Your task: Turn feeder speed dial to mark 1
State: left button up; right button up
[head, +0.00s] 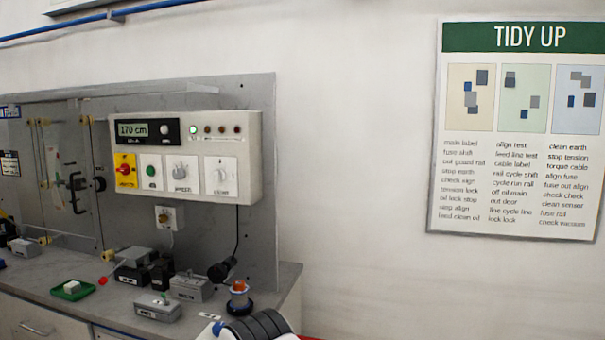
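A beige control box (128,215) is mounted on the grey back panel. Its front carries two rotary dials on white plates: a left dial (181,171) with a grey knob and a right dial (220,175) with a pale knob. The small lettering under them is too blurred to tell which is the feeder speed dial, and the pointer positions against the marks cannot be read.
The box also has a display (133,129) reading 170 cm, a red knob (124,169) on yellow and a green button (151,171). Below, the grey bench (105,318) holds grey blocks, a green tray (72,296) and an orange-topped item (239,287). A TIDY UP poster (516,150) hangs right.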

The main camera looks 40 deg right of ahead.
aim_at(179, 173)
jog(key=z, duration=0.7)
jog(key=i+j, duration=0.1)
